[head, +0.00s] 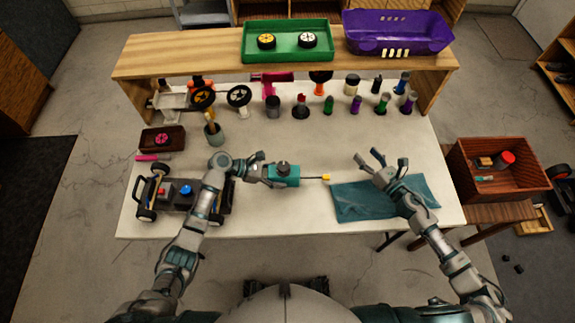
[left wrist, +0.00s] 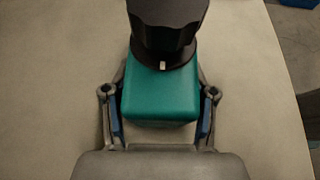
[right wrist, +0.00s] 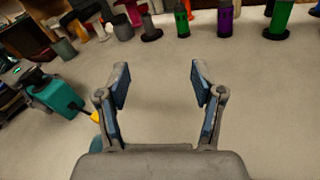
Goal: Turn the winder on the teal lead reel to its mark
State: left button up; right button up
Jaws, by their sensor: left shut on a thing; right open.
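The teal lead reel (head: 284,177) is a teal box on the table, with a black winder (head: 284,167) on top and a dark lead with a yellow tip (head: 326,177) reaching right. My left gripper (head: 266,174) is shut on the reel's box from the left. In the left wrist view the fingers flank the teal box (left wrist: 160,105), and the black winder (left wrist: 165,30) bears a small pale mark at its base.
A teal cloth (head: 350,203) lies at the table's right. A racecar chassis (head: 180,195) stands at left under my left arm. Several bottles and tools line the back below a wooden shelf (head: 200,57). A wooden crate (head: 500,190) stands at right. The table's middle is mostly clear.

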aim_at(286, 165)
jog(key=s+a+n+g+y, duration=0.1)
jog(key=s+a+n+y, duration=0.15)
jog(key=s+a, duration=0.55)
jog(key=s+a+n+g+y, duration=0.1)
jog(key=s+a+n+y, duration=0.2)
jog(key=a, duration=0.9)
jog(key=shift+n+h, duration=0.25)
jog(key=shift+h, duration=0.1)
jog(key=x, duration=1.1)
jog(key=shift+w+a+f, duration=0.1)
jog(key=shift+w+f, duration=0.1)
jog(key=shift+w+d, duration=0.1)
jog(key=shift+d, duration=0.2)
jog(key=c, duration=1.2)
